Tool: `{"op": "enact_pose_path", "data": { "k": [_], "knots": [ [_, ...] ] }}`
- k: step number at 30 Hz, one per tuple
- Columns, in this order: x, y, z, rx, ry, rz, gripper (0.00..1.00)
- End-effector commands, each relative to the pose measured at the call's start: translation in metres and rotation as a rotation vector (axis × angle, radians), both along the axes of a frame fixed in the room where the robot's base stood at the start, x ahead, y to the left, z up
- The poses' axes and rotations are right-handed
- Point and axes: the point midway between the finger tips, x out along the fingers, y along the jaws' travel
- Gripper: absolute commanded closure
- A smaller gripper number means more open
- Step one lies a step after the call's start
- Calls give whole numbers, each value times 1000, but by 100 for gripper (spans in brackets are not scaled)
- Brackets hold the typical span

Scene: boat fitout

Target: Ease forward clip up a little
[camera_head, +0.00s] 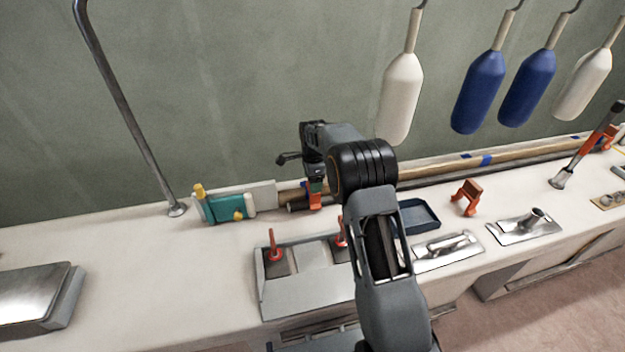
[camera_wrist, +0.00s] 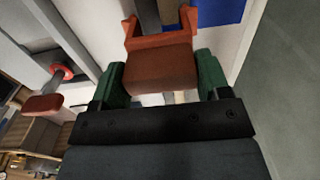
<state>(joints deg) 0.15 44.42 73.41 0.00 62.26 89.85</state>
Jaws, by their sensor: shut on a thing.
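My gripper (camera_head: 314,184) is at the back of the white bench, shut on an orange clip (camera_head: 313,200). In the wrist view, the green fingers (camera_wrist: 160,82) of my gripper press on either side of the clip's brown-red block (camera_wrist: 162,68). The clip's two prongs point away from my gripper, toward a pole near the top of the picture. I cannot tell whether the prongs still grip the pole. A second orange clip (camera_head: 467,194) stands loose on the bench to the right. Another orange clip (camera_head: 608,138) is at the far right end of the poles.
A wooden pole (camera_head: 435,165) with blue bands runs along the bench back. A teal block (camera_head: 228,206) stands left of the held clip. A grey panel (camera_head: 311,264) with red-handled latches (camera_head: 273,246) and a blue tray (camera_head: 416,215) are in front. White and blue fenders (camera_head: 479,91) hang above.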

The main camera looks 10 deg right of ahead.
Motion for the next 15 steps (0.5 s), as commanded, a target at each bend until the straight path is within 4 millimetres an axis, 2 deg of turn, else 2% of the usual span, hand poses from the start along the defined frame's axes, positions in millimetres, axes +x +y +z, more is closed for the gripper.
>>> {"op": "enact_pose_path", "data": {
  "k": [15],
  "knots": [
    [2, 0, 12, 0, -8, 0, 66]
  ]
}}
